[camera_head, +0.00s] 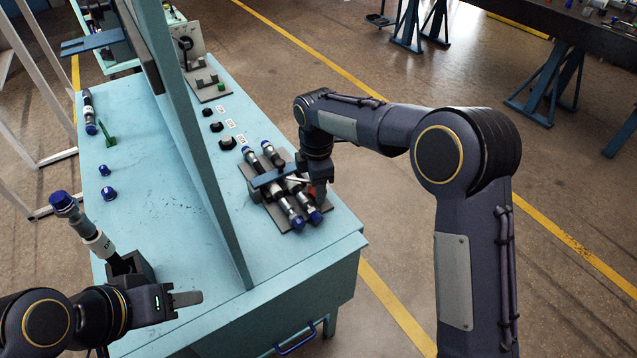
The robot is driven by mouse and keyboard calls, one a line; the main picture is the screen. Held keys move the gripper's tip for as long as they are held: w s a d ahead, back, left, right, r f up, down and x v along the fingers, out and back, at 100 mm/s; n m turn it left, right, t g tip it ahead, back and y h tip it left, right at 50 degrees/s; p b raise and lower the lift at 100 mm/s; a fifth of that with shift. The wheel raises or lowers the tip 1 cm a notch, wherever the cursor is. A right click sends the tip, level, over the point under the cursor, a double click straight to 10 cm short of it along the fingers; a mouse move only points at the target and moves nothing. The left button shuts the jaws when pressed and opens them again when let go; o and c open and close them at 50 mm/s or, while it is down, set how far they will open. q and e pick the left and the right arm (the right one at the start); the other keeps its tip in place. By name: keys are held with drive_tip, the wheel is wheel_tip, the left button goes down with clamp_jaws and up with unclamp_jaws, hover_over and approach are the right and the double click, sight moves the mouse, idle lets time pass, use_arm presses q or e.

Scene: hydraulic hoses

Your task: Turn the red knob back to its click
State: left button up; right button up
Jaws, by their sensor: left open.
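My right gripper (300,188) points down at a dark grey fixture plate (252,184) on the teal bench. Several dark hoses with white bands and blue caps (298,222) lie side by side there. A faint reddish spot shows beside the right fingers; I cannot make out the red knob clearly, as the gripper and hoses cover that spot. Whether the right fingers are shut is not visible. My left gripper (172,298) is open at the lower left, beside a dark block. A tilted hose with a blue cap (63,202) rises behind it.
A teal upright post (190,130) divides the bench (160,210). Black round fittings (227,143) with white labels stand in a row behind the fixture. Loose blue caps (108,193), a green piece (106,135) and another hose (89,112) lie on the left side.

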wheel_tip(320, 180, up, 8)
drive_tip(key=shift+f, duration=0.1)
idle(0.4)
